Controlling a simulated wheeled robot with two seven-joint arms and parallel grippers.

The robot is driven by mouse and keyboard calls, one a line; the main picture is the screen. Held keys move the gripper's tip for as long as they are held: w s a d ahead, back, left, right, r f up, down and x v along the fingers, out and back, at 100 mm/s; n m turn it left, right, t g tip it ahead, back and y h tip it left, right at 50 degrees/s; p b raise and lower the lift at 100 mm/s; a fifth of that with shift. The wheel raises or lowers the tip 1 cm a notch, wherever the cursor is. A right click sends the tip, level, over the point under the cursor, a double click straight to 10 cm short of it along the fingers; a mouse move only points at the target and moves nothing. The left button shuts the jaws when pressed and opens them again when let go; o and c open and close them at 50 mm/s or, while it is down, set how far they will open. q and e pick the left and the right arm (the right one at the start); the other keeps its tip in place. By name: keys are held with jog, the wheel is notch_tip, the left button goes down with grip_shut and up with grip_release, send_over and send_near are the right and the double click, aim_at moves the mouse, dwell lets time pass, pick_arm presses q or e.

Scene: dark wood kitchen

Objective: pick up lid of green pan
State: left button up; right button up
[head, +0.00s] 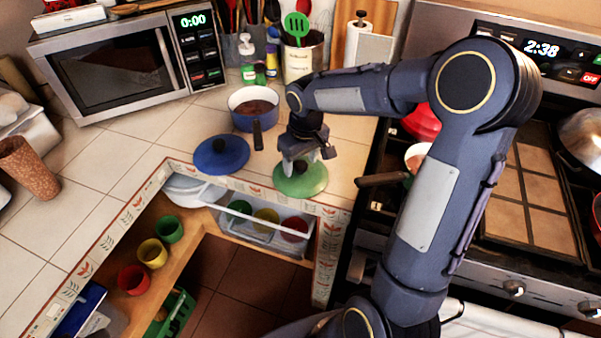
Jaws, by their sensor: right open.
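A green lid (303,183) with a dark knob lies on the tiled counter near its front edge. My right gripper (301,165) is right over the lid, pointing down, with its open fingers about the knob. I cannot tell whether the fingers touch the knob. A blue lid (221,156) with a dark knob lies to the left of it. A blue pan (250,117) with dark contents and a dark handle stands behind. A green pan is hard to make out; my right arm hides part of the stove. My left gripper is not in view.
A microwave (115,65) stands at the back left, with a utensil crock (301,67) and paper towel roll (365,47) at the back. A red pot (420,122) is on the stove to the right. Free counter lies left.

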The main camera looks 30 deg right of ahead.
jog(key=shift+c, duration=0.5)
jog(key=c, duration=1.2)
grip_shut()
